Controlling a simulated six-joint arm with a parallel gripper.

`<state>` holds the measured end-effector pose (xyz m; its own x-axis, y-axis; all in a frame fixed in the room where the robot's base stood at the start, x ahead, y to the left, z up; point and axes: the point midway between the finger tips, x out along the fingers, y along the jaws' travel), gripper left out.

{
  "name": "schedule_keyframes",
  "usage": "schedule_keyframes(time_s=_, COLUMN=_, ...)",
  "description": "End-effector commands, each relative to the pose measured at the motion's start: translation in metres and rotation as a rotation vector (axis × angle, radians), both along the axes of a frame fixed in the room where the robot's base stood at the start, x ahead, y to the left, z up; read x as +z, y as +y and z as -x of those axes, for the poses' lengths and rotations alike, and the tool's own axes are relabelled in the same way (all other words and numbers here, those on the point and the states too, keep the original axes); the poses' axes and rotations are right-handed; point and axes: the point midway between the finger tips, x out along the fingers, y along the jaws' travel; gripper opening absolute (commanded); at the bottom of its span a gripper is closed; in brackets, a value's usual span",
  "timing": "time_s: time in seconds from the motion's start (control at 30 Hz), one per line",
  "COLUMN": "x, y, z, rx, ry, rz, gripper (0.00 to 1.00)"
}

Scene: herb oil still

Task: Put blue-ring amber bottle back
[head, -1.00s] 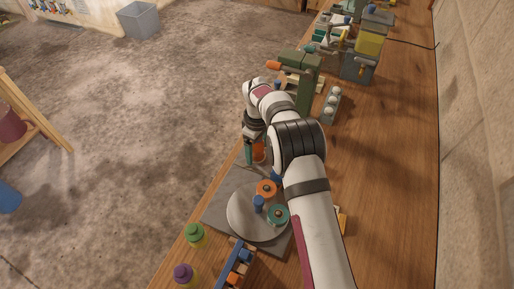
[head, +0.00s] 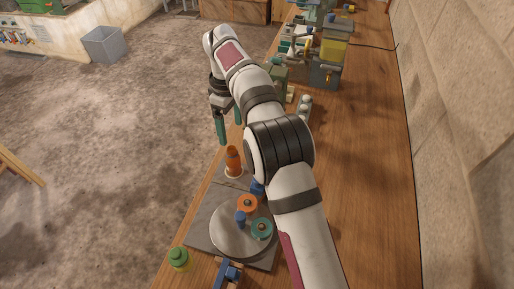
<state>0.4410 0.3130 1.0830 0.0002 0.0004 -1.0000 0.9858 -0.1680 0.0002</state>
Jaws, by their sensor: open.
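An amber bottle (head: 233,160) stands upright near the table's left edge, on or in a pale ring-shaped spot (head: 233,173). I cannot make out a blue ring on it. My gripper (head: 230,133) is open, with its teal fingers apart and nothing visible between them. It hangs above and slightly beyond the bottle and appears clear of it. My arm covers part of the table to the right of the bottle.
A grey slab (head: 201,224) bears a round plate (head: 222,237) with orange (head: 247,203) and teal (head: 262,228) round pieces. A green-capped bottle (head: 178,259) stands at the front left. Equipment (head: 325,60) crowds the far table. The table's right side is clear.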

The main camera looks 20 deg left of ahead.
Motion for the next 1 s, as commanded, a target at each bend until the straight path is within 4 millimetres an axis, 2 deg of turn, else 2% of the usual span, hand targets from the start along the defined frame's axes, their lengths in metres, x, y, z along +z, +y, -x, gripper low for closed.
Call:
schedule_keyframes(time_s=0.07, x=0.002, y=-0.001, z=0.000, rx=-0.005, ry=0.000, rz=0.000, gripper=0.84)
schedule_keyframes(time_s=0.13, x=0.012, y=-0.014, z=0.001, rx=-0.059, ry=0.002, rz=-0.003, gripper=0.84)
schedule_keyframes(time_s=0.17, x=0.021, y=-0.025, z=0.002, rx=-0.109, ry=0.005, rz=-0.007, gripper=0.84)
schedule_keyframes(time_s=0.27, x=0.063, y=-0.088, z=0.023, rx=-0.392, ry=0.022, rz=-0.025, gripper=0.84)
schedule_keyframes(time_s=0.3, x=0.079, y=-0.120, z=0.041, rx=-0.540, ry=0.033, rz=-0.033, gripper=0.84)
schedule_keyframes(time_s=0.37, x=0.096, y=-0.166, z=0.077, rx=-0.774, ry=0.050, rz=-0.046, gripper=0.84)
schedule_keyframes(time_s=0.4, x=0.103, y=-0.194, z=0.107, rx=-0.935, ry=0.063, rz=-0.056, gripper=0.84)
schedule_keyframes(time_s=0.47, x=0.103, y=-0.228, z=0.157, rx=-1.173, ry=0.084, rz=-0.067, gripper=0.84)
schedule_keyframes(time_s=0.5, x=0.098, y=-0.246, z=0.189, rx=-1.322, ry=0.097, rz=-0.075, gripper=0.84)
schedule_keyframes(time_s=0.53, x=0.092, y=-0.255, z=0.213, rx=-1.426, ry=0.110, rz=-0.079, gripper=0.84)
schedule_keyframes(time_s=0.6, x=0.076, y=-0.270, z=0.258, rx=-1.628, ry=0.131, rz=-0.087, gripper=0.84)
schedule_keyframes(time_s=0.7, x=0.055, y=-0.277, z=0.298, rx=-1.811, ry=0.154, rz=-0.091, gripper=0.84)
schedule_keyframes(time_s=0.73, x=0.051, y=-0.278, z=0.304, rx=-1.843, ry=0.158, rz=-0.092, gripper=0.90)
schedule_keyframes(time_s=0.83, x=0.045, y=-0.279, z=0.313, rx=-1.887, ry=0.164, rz=-0.091, gripper=0.90)
schedule_keyframes(time_s=1.0, x=0.045, y=-0.279, z=0.313, rx=-1.885, ry=0.165, rz=-0.089, gripper=0.90)
